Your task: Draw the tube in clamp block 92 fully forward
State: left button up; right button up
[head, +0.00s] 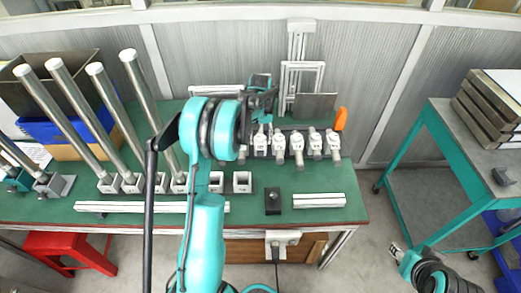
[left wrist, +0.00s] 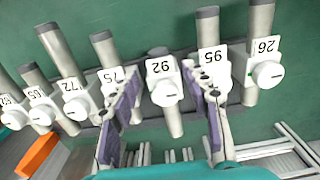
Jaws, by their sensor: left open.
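Clamp block 92 (left wrist: 164,88) is a white block with a round knob, in a row of numbered blocks in the left wrist view. Its grey tube (left wrist: 174,122) runs through it. The dark-capped end at the top stands out only a little, less than on blocks 95 (left wrist: 214,68) and 75 (left wrist: 110,78). My left gripper (left wrist: 161,76) is open, its purple-padded fingers on either side of block 92 with gaps. In the head view my left gripper (head: 262,108) is over the row's back. Part of my right arm shows at lower right, its gripper (head: 396,251) unclear.
Blocks 72 (left wrist: 76,92) and 26 (left wrist: 264,72) stand farther along the row. An orange object (head: 340,119) is at the row's right end. Tall tubes (head: 75,95) stand at left. A black block (head: 273,201) and white bars (head: 318,201) lie near the front edge.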

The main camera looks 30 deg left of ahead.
aim_at(261, 150)
pick_arm(q)
notch_tip(261, 150, down, 7)
jog(key=shift+r+b, duration=0.2)
jog(key=shift+b, duration=0.8)
